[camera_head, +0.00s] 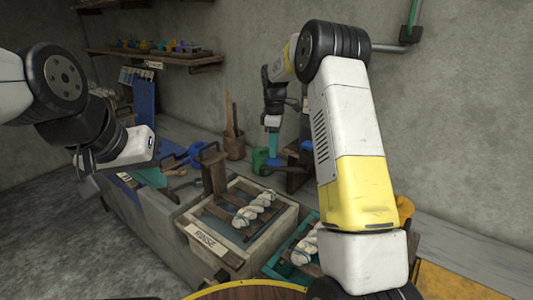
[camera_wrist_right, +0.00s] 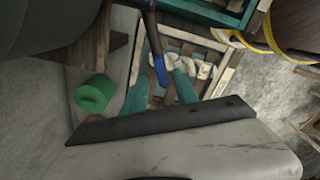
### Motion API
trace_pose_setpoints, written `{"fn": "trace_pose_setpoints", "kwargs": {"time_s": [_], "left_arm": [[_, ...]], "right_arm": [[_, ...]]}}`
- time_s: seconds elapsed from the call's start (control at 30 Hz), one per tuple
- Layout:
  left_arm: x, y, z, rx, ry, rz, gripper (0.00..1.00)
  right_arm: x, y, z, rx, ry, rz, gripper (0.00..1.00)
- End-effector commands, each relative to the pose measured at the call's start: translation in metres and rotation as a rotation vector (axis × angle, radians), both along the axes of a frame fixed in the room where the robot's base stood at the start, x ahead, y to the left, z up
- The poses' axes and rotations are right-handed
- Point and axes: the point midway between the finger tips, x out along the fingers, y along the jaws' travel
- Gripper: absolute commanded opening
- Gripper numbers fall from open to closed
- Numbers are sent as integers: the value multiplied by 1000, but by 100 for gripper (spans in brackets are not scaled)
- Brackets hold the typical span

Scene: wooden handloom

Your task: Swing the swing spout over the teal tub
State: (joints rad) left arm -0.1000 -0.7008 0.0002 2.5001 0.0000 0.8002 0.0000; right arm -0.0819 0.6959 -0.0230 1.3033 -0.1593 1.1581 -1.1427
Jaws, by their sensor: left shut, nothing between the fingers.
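The teal tub (camera_head: 273,262) stands at the front right of the bench, partly behind my right arm, with a white twisted skein in it. Its teal rim also shows at the top of the right wrist view (camera_wrist_right: 205,12). The swing spout appears in the right wrist view as a dark pipe with a blue part (camera_wrist_right: 159,68), above the RINSE tub (camera_wrist_right: 222,82). My right gripper (camera_wrist_right: 160,85) has its teal fingers apart, with the blue part seen between them; contact cannot be told. My left gripper (camera_head: 82,162) is shut and empty at the left.
The RINSE tub (camera_head: 238,262) holds a white skein, left of the teal tub. A green can (camera_head: 260,160) stands behind, near my right gripper. A wooden pot with sticks (camera_head: 233,148) is at the wall. A shelf (camera_head: 165,58) hangs at upper left.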

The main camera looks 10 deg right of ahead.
Motion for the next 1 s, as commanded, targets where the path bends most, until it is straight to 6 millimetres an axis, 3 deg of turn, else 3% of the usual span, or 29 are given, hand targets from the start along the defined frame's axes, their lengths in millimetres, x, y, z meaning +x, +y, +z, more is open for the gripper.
{"fn": "trace_pose_setpoints", "kwargs": {"time_s": [0.1, 0.3, 0.63, 0.83, 1.0], "left_arm": [[0, 0, 0, 0, 0, 0, 0], [0, 0, 0, 0, 0, 0, 0], [0, 0, 0, 0, 1, 0, 0], [0, 0, 0, 0, 1, 0, 0], [0, 0, 0, 0, 1, 0, 0]], "right_arm": [[-1, 0, -20, 0, 2, 0, 35], [0, 0, -42, 1, 0, -1, 35], [0, 0, -46, 1, -1, -2, 35], [0, 0, -46, 1, -1, -2, 0], [0, 0, -46, 0, -2, -2, 0]]}}
